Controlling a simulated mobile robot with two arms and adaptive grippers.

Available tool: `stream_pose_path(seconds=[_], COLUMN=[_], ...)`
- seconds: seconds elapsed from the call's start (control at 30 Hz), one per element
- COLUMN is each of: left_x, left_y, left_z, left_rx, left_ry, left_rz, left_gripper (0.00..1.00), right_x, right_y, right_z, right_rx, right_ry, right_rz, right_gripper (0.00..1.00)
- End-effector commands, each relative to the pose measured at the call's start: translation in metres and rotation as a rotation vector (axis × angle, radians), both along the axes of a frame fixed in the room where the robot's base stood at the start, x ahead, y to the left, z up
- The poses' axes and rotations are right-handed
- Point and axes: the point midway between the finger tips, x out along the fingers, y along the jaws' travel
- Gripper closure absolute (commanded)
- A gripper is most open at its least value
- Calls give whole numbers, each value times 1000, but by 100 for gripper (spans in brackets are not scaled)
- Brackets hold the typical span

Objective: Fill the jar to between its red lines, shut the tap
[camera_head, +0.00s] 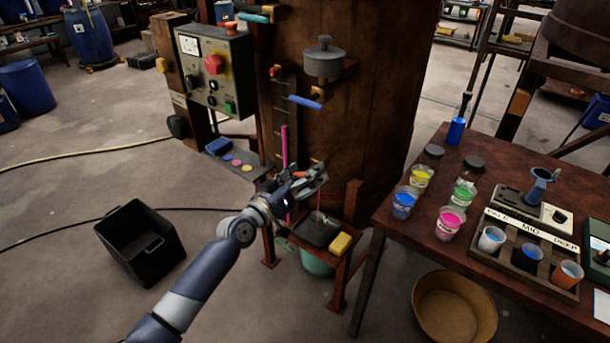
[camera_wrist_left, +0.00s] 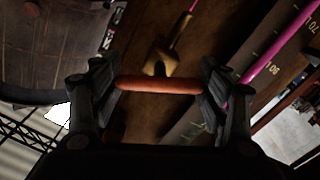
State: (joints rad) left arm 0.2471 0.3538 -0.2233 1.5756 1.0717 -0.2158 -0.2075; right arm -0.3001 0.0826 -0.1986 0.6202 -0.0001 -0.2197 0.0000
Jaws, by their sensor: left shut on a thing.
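My left gripper (camera_head: 316,178) is at the front of the rusty vat (camera_head: 350,110), over a small stand. In the left wrist view its fingers (camera_wrist_left: 160,86) are shut on the two ends of the tap's red handle (camera_wrist_left: 160,84). The brass tap body (camera_wrist_left: 160,58) shows behind the handle. A thin pink line runs from the tap and looks like a stream; below the gripper it falls towards the dark tray (camera_head: 318,232) on the stand. I cannot make out a jar with red lines under the tap. My right gripper is not in view.
A pink sight tube (camera_head: 284,143) stands beside the tap. A yellow sponge (camera_head: 340,244) lies on the stand. The table (camera_head: 395,215) at right holds several colour jars, including a pink one (camera_head: 449,222). A black bin (camera_head: 140,243) stands on the floor at left.

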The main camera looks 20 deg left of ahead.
Motion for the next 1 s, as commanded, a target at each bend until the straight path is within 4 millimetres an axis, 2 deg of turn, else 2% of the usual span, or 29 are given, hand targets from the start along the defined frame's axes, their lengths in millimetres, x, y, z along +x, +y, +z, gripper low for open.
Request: stream_pose_path(seconds=[0.4, 0.9, 0.93, 1.0], left_x=[0, 0, 0, 0], left_y=[0, 0, 0, 0], left_z=[0, 0, 0, 0], left_rx=[-167, -182, -182, -182], left_ry=[61, 66, 66, 66], left_rz=[0, 0, 0, 0], left_gripper=[55, 55, 24, 9], right_x=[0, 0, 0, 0], right_y=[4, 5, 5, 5], right_z=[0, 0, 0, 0], right_rx=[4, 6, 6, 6], right_ry=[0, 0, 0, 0], right_rz=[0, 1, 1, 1], right_gripper=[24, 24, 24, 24])
